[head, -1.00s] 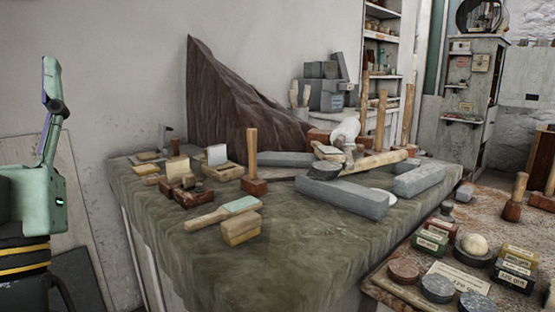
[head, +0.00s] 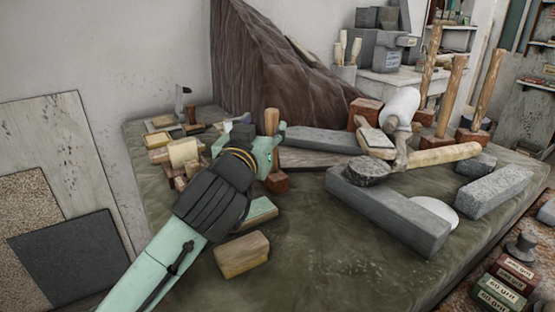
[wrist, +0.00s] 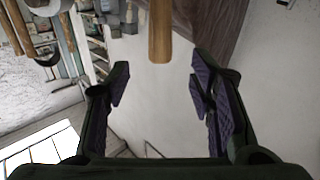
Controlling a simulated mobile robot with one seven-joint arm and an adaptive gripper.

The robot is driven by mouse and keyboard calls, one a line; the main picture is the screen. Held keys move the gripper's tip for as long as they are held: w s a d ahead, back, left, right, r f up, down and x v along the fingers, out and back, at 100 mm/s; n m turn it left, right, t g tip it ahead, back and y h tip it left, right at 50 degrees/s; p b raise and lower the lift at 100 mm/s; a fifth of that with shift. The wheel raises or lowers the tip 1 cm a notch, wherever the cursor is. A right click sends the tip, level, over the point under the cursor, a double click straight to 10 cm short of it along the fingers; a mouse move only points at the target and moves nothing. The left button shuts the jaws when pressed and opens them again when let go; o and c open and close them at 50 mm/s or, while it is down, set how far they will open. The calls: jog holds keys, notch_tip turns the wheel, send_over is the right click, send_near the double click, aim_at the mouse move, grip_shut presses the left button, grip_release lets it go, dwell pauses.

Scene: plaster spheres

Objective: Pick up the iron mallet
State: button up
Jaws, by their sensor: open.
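The mallet nearest my gripper, apparently the iron mallet (head: 276,182), stands upright on the green-draped table with its rust-brown block head down. Its wooden handle (head: 271,122) points up. In the wrist view the handle (wrist: 160,34) hangs into the top centre, between the lines of the two fingers but beyond their tips; its head is out of that view. My gripper (wrist: 161,84) is open and empty.
Yellowish blocks (head: 183,153) crowd the table left of the mallet. A wood block (head: 242,254) lies in front. A long grey stone bar (head: 388,213) and a dark round-headed mallet (head: 362,171) lie to the right. Tall-handled mallets (head: 474,137) stand at the back right.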

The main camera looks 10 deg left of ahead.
aim_at(270, 117)
jog(key=w+p, duration=0.2)
jog(key=w, duration=0.5)
jog(key=shift+w+r+p, duration=0.1)
jog(key=shift+p, duration=0.3)
jog(key=shift+w, duration=0.4)
grip_shut()
